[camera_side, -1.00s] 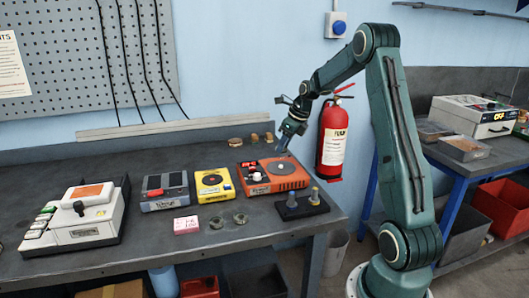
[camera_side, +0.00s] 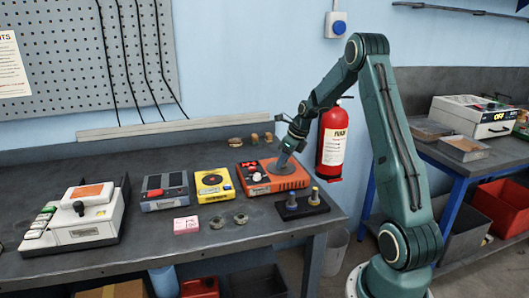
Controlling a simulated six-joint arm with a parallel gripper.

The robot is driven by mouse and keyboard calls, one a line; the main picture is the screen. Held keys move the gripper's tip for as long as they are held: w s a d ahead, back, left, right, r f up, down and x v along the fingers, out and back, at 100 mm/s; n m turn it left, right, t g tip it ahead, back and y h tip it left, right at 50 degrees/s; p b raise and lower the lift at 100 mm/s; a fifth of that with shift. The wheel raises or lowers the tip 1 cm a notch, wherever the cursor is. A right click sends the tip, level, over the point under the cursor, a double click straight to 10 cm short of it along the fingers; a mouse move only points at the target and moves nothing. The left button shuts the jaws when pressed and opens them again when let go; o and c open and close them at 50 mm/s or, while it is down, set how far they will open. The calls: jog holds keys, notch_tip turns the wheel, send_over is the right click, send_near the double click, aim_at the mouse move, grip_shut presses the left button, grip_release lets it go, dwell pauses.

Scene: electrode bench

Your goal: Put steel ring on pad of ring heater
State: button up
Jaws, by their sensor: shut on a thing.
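The orange unit (camera_side: 289,182), with a round dark pad at its right side, stands on the bench and appears to be the ring heater. I cannot tell whether the ring touches the pad.
Two small greyish rings (camera_side: 240,219) lie on the bench front, beside a pink-and-white block (camera_side: 186,225). A yellow unit (camera_side: 214,185), a grey-blue unit (camera_side: 164,190) and a white machine (camera_side: 80,218) stand left. A dark peg stand (camera_side: 302,206) is in front. Small brownish pieces (camera_side: 254,138) lie behind.

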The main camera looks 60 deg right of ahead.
jog(key=shift+f, duration=0.1)
jog(key=o, duration=1.1)
jog(key=shift+c, duration=0.2)
jog(key=v, duration=1.2)
